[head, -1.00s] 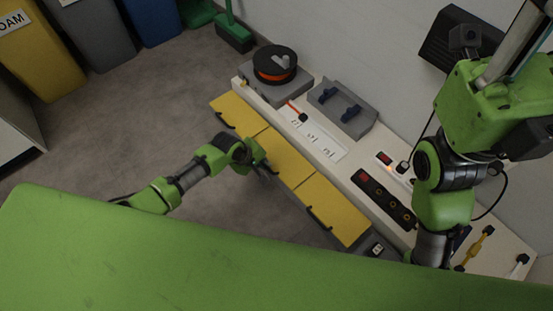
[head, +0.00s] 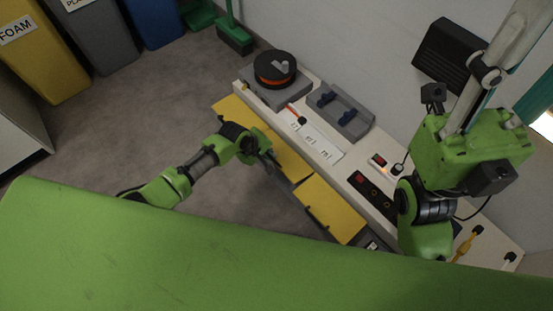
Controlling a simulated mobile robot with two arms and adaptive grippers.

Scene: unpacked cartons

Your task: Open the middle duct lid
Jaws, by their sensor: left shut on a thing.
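Three yellow duct lids lie in a row along the front of the low bench. The middle duct lid (head: 287,158) is between the left lid (head: 231,107) and the right lid (head: 333,209). My left gripper (head: 271,161) is at the front edge of the middle lid and shut, apparently on its handle, which the fingers hide. A dark grey strip shows along the front beside the gripper; I cannot tell how far the lid is raised. My right arm is at the right, and its gripper is out of sight.
The bench top (head: 356,163) carries an orange and black spool (head: 275,69), a grey holder (head: 340,110), a white strip and a dark socket panel. A green broom (head: 233,38) and bins stand at the back left. The floor left of the bench is clear.

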